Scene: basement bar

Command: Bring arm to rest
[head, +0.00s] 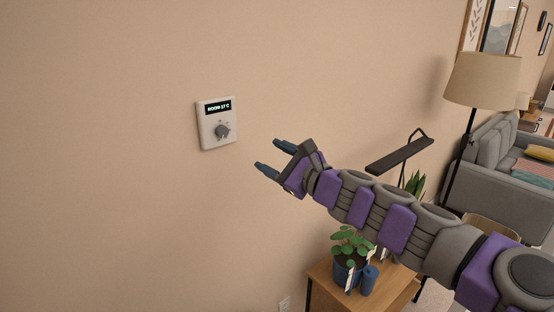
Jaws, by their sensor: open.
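My gripper (268,156) is at the end of my purple and grey arm, which reaches in from the lower right. Its two dark fingers are spread apart with nothing between them. A white thermostat (205,135) with a grey knob (222,130) is on the wall, left of my gripper and apart from it. Its small dark display (218,107) seems to read "ROOM 17 C". The arm is stretched out in the air.
A wooden table (322,285) with a potted plant (344,268) and a blue cup-like object (369,281) stands below my arm. A floor lamp (483,80) and grey sofa (428,188) are at the right. The beige wall (110,210) is bare at left.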

